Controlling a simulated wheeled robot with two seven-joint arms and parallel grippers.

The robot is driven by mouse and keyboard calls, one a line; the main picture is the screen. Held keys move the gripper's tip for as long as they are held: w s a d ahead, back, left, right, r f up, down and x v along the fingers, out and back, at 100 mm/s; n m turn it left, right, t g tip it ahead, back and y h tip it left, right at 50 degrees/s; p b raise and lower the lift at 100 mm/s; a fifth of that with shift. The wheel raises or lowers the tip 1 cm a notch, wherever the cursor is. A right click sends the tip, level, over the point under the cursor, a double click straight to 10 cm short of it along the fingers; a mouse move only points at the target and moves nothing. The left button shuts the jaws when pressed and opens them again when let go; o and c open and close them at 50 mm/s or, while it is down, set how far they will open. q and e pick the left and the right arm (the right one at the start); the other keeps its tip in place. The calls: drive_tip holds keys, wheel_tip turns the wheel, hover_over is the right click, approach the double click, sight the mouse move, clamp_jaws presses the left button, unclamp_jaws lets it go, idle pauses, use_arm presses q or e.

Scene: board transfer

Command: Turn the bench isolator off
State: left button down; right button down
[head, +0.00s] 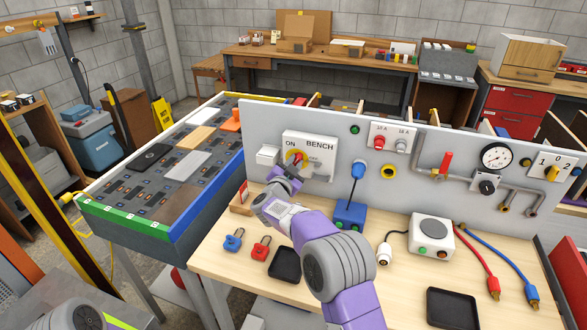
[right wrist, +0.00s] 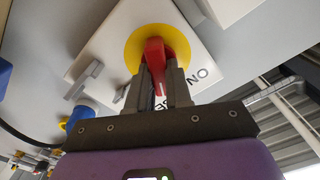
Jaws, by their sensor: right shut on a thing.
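The bench isolator (head: 322,176) is a white box on the grey upright panel, marked ON and BENCH. It carries a red rotary handle on a yellow disc (head: 289,155). In the right wrist view the red handle (right wrist: 154,52) stands out from the yellow disc (right wrist: 131,50), with its end between my fingers. My right gripper (right wrist: 158,82) is shut on the handle; it also shows in the head view (head: 291,171), partly covering the isolator's lower left. I cannot tell which marking the handle points to. My left gripper is out of view.
Blue (head: 233,240) and red (head: 261,248) padlocks and a black tray (head: 285,265) lie on the bench. A pressure gauge (head: 496,156) and pipes are on the panel's right.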

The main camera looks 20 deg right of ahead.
drive_tip(key=m+b, duration=0.2)
drive_tip(key=m, duration=0.1)
drive_tip(key=shift+d+m, duration=0.15)
drive_tip(key=shift+m, duration=0.25)
drive_tip(key=m+b, duration=0.2)
drive_tip(key=m, duration=0.1)
drive_tip(key=shift+f+m+b, duration=0.15)
drive_tip(key=shift+m+b, duration=0.15)
drive_tip(key=shift+b, duration=0.05)
drive_tip(key=shift+s+d+m+b, duration=0.1)
drive_tip(key=shift+m+b, duration=0.55)
drive_tip(key=shift+m, duration=0.55)
drive_tip(key=shift+m+b, duration=0.4)
drive_tip(key=shift+m, duration=0.8)
drive_tip(key=c, duration=1.2)
unclamp_jaws()
drive_tip(key=shift+o, duration=0.8)
